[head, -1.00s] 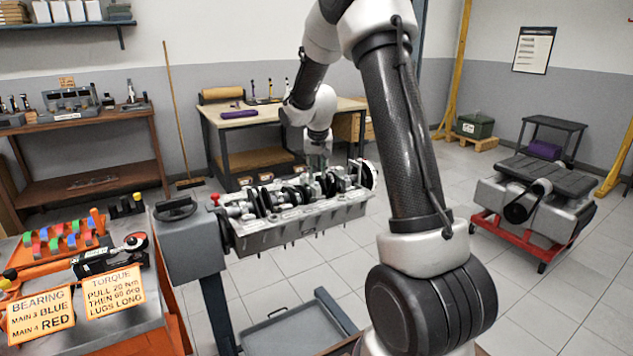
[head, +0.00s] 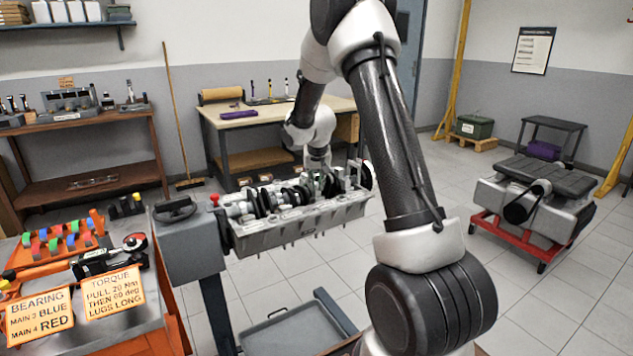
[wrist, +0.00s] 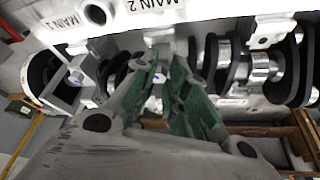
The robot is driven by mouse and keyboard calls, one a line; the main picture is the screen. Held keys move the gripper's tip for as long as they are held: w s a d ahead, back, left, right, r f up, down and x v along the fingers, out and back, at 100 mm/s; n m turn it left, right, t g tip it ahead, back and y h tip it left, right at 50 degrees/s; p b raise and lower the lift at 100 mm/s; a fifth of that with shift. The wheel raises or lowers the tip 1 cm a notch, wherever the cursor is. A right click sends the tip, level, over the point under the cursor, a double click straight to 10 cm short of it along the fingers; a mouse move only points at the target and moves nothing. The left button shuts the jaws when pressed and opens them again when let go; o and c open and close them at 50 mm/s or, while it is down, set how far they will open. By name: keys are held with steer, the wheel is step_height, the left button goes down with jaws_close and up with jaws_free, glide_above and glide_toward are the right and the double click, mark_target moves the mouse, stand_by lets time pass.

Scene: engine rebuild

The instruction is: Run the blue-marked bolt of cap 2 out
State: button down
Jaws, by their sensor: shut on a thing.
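The engine block (head: 300,226) is on a stand, with the crankshaft (wrist: 262,68) and bearing caps along its top. My gripper (head: 319,160) reaches down over the right half of the block in the head view. In the wrist view its green-padded fingers (wrist: 164,80) are shut on the blue-marked bolt (wrist: 158,77). Only a small blue patch of the bolt shows between the fingers. The lettering MAIN 2 (wrist: 158,8) is on the block just beyond the fingers, and MAIN 1 (wrist: 68,28) is to its left. The fingers hide most of cap 2 and the bolt's shank.
Crank webs (wrist: 300,60) and neighbouring caps stand close on both sides of the fingers. A cart with a bearing sign (head: 40,316) and a torque sign (head: 110,292) is at the left. A tray (head: 285,335) lies below the block.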

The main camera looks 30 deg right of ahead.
steer(key=shift+n, duration=0.3)
steer(key=n+y, duration=0.1)
steer(key=n, duration=0.1)
steer(key=n+y, duration=0.1)
steer(key=n, duration=0.1)
steer(key=shift+d, duration=0.3)
steer(key=shift+d+n+y, duration=0.2)
steer(key=shift+n+y, duration=0.6)
steer(key=shift+n, duration=1.5)
steer(key=shift+s, duration=0.1)
steer(key=c, duration=1.7)
jaws_free()
steer(key=v, duration=1.2)
